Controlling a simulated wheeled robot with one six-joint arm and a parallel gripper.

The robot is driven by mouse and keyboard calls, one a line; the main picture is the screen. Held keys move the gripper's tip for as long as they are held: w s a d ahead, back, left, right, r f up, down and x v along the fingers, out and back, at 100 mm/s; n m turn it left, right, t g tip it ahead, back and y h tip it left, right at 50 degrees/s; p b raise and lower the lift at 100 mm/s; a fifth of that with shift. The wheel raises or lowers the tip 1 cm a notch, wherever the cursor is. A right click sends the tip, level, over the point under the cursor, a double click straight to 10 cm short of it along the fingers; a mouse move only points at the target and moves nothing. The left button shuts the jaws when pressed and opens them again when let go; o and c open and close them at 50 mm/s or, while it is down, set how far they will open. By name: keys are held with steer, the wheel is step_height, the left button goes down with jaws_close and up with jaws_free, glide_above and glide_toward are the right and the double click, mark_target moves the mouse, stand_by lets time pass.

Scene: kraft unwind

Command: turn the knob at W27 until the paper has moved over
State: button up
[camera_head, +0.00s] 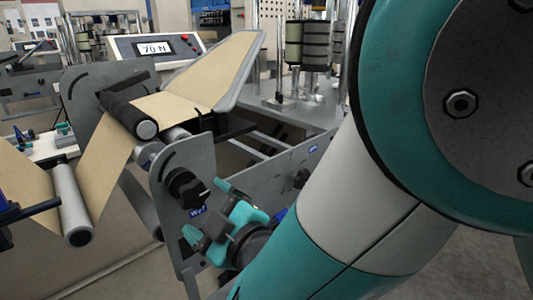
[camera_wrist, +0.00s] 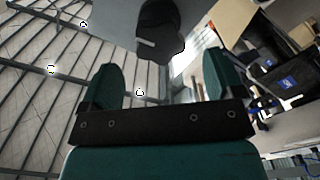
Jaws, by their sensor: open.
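The black knob (camera_head: 186,188) sits on a grey side plate, just above a small blue label that seems to read W27. In the wrist view the knob (camera_wrist: 163,28) shows at the top centre, with a white line on its face. My gripper (camera_head: 206,209) is open, its teal fingers just in front of and below the knob. In the wrist view my gripper (camera_wrist: 160,75) has an empty gap, and the knob lies beyond the fingertips, apart from them. The brown paper (camera_head: 187,103) runs over a black roller (camera_head: 128,110) and down to a lower grey roller (camera_head: 72,202).
A display panel (camera_head: 155,46) stands behind the paper, its digits seeming to read 70. A blue and black rod (camera_head: 25,211) juts in at left. My arm hides the right side.

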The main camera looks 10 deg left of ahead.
mark_target(196, 197)
steer(key=p+x, duration=0.1)
steer(key=p, duration=0.1)
steer(key=p+x, duration=0.1)
steer(key=x, duration=0.1)
steer(key=p+x, duration=0.1)
steer(key=p, duration=0.1)
steer(key=shift+w+a+r+p, duration=0.15)
steer(key=shift+w+r+p, duration=0.05)
steer(key=shift+r+p, duration=0.1)
steer(key=shift+w+a+f+p, duration=0.3)
steer(key=shift+w+a+p, duration=0.2)
steer(key=shift+p, duration=0.25)
